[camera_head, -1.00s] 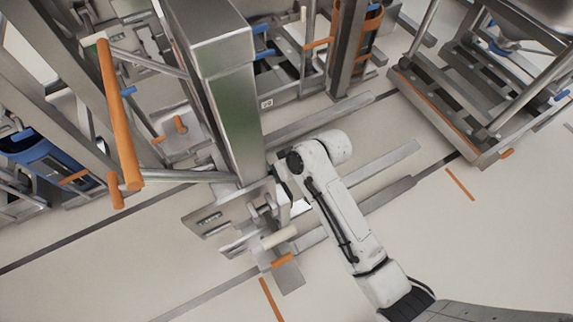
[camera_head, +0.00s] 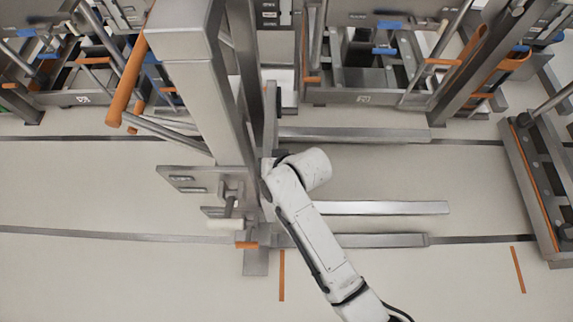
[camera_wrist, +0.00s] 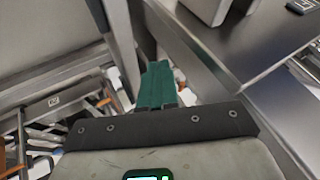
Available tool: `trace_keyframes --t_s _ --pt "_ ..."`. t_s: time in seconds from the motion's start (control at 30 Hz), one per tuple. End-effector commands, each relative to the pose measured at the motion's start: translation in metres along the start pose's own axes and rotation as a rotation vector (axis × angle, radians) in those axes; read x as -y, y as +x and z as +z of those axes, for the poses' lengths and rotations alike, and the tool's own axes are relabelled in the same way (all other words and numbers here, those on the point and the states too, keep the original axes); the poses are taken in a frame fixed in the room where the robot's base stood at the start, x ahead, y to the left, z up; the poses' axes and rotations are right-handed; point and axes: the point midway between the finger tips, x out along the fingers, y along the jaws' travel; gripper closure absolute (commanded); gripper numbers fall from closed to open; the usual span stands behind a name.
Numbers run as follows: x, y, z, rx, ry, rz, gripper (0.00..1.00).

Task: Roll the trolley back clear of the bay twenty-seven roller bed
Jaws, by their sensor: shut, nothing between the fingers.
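The trolley appears to be the grey metal lift with a tall mast (camera_head: 190,95), an orange handle bar (camera_head: 127,80) at its upper left and long flat legs (camera_head: 385,208) reaching right along the floor. My gripper shows in the wrist view with its green fingers (camera_wrist: 158,88) together and empty. In the head view my white arm reaches to the mast's right side, and the fingers are hidden. I cannot tell whether they touch the trolley. A low bed with an orange edge (camera_head: 535,185) stands at the far right, apart from the leg tips. No bay number is readable.
Metal racks (camera_head: 365,97) with blue and orange parts line the back. Dark strips (camera_head: 70,233) cross the pale floor. Orange floor marks (camera_head: 282,275) lie near the trolley's foot and at right. The floor at lower left is clear. A grey shelf surface (camera_wrist: 225,45) fills the wrist view's upper right.

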Motion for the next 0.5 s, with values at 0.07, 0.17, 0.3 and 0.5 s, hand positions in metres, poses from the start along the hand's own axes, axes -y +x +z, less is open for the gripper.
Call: trace_keyframes --t_s 0.07,0.17,0.3,0.5 --pt "0.015 0.008 0.0 0.002 -0.004 -0.002 1.0" --pt "0.032 0.018 0.0 0.001 -0.005 -0.002 1.0" --pt "0.055 0.03 0.001 0.001 -0.005 -0.002 1.0" --pt "0.091 0.049 0.001 -0.001 -0.007 -0.009 1.0"
